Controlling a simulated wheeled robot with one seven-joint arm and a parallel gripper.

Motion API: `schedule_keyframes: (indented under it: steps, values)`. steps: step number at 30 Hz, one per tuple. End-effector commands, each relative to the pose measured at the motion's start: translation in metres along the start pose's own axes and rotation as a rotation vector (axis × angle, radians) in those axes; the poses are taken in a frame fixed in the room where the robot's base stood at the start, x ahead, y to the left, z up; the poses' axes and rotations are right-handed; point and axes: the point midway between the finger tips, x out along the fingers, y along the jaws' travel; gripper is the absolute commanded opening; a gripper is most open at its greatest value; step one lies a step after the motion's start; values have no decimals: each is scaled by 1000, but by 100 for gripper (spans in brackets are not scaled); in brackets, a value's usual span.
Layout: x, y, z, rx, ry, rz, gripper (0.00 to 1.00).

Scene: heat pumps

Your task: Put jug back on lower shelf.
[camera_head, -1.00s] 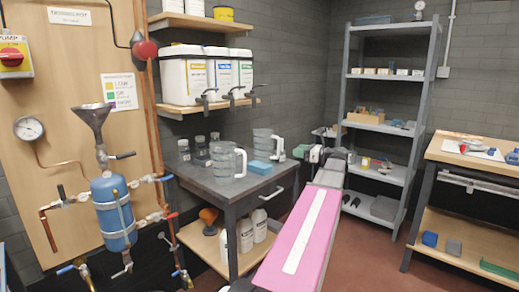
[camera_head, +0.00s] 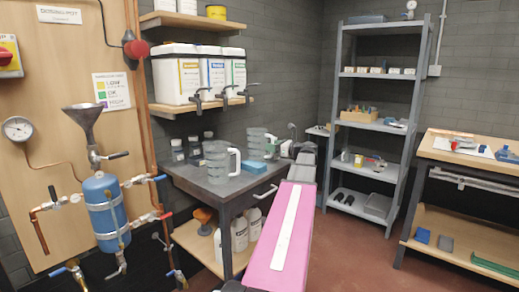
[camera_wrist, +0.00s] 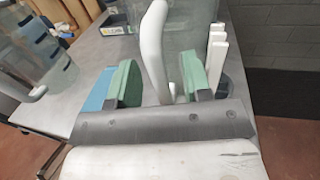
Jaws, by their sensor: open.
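Two clear jugs with white handles stand on the grey bench top. The right jug (camera_head: 258,146) is farther back, and my gripper (camera_wrist: 160,88) is at its handle (camera_wrist: 154,40). In the wrist view the handle rises between my two green finger pads, which are apart. The clear body of that jug shows behind the fingers. The left jug (camera_head: 216,163) stands nearer the front; it also shows in the wrist view (camera_wrist: 30,48). A wooden lower shelf (camera_head: 194,243) under the bench holds white bottles (camera_head: 239,234) and an orange-brown item (camera_head: 205,215).
A blue block (camera_head: 263,167) and small jars (camera_head: 179,152) stand on the bench (camera_head: 219,187). Above it, a wall shelf (camera_head: 181,109) carries several white tap containers (camera_head: 178,75). A grey rack (camera_head: 386,131) stands behind right. Red floor (camera_head: 340,255) is open to the right.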

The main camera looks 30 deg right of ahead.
Motion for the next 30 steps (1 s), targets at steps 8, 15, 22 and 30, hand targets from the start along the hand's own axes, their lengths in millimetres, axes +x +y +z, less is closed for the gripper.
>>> schedule_keyframes:
  steps: [8, 15, 22, 30]
  values:
    - [1, 0, 0, 0, 0, -1, 25]
    - [1, 0, 0, 0, 0, -1, 0]
    - [2, 0, 2, 0, -1, 0, 0]
    - [15, 0, 21, -2, -1, 3, 0]
